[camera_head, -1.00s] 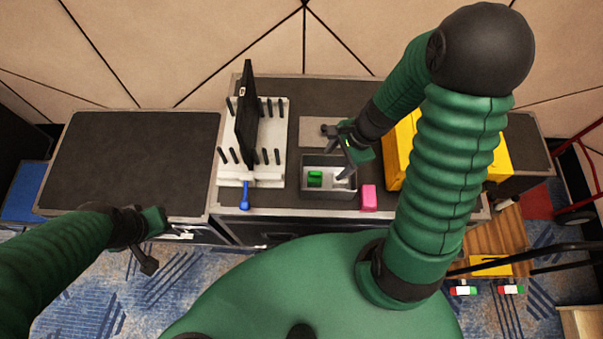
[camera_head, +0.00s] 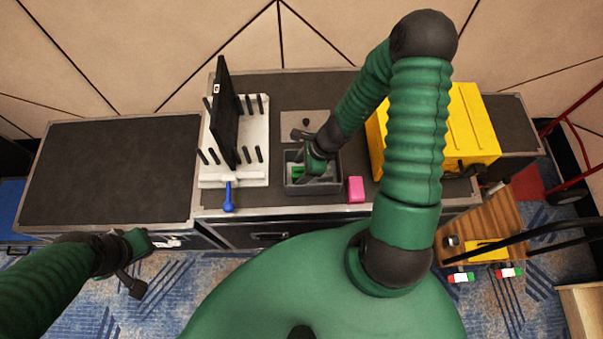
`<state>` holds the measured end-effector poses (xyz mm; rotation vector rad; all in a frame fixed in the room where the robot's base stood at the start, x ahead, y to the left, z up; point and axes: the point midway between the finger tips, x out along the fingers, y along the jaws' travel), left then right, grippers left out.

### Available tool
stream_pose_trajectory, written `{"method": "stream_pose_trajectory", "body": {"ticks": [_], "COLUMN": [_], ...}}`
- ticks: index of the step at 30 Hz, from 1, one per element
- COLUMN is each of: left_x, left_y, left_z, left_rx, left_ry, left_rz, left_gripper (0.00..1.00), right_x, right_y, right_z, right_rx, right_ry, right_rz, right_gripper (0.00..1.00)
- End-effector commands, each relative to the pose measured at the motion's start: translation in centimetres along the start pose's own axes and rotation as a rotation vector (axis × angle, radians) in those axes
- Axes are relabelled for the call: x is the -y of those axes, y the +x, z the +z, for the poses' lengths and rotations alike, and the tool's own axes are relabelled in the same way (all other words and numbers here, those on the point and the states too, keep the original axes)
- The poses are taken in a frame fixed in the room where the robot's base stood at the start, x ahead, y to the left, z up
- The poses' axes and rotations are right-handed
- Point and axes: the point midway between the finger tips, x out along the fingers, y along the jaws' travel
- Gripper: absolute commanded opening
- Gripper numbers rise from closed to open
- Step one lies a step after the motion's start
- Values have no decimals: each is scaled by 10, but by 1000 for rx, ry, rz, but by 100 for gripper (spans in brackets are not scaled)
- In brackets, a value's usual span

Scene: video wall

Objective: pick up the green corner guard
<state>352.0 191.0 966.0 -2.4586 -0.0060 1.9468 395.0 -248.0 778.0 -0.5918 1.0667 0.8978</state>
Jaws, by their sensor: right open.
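The green corner guard (camera_head: 297,172) lies inside a small grey bin (camera_head: 314,188) on the dark case top. My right gripper (camera_head: 308,174) reaches down into the bin from above, right at the green guard, and partly covers it. It is open; whether its fingers straddle the guard cannot be told. My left gripper (camera_head: 142,262) hangs in front of the left case, away from the bin, and its finger state is unclear.
A pink block (camera_head: 356,189) sits just right of the bin. A white rack (camera_head: 206,178) with black pegs holds a dark panel (camera_head: 224,115) to the left, with a blue-handled tool (camera_head: 228,197) at its front. A yellow case (camera_head: 468,125) stands to the right. The left case top (camera_head: 105,170) is clear.

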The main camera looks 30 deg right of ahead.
Motion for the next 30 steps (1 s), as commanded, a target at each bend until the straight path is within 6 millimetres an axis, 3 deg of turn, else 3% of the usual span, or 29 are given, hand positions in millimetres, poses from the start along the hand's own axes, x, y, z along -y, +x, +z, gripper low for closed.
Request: {"method": "stream_pose_trajectory", "body": {"ticks": [1,3,11,25,30], "left_x": [0,0,0,0,0], "left_y": [10,13,12,12,12], "left_z": [2,3,3,3,3], "left_rx": [0,0,0,0,0], "left_ry": [0,0,-1,0,-1], "left_rz": [0,0,0,0,0], "left_gripper": [0,0,0,0,0], "right_x": [-1,-1,-1,0,0], "right_y": [15,23,24,24,24], "right_z": [-2,-1,1,0,0], "right_rx": [2,0,0,0,-1], "right_ry": [2,1,-2,-2,-2], "right_rz": [2,1,1,0,0], "right_gripper": [62,62,62,0,0]}}
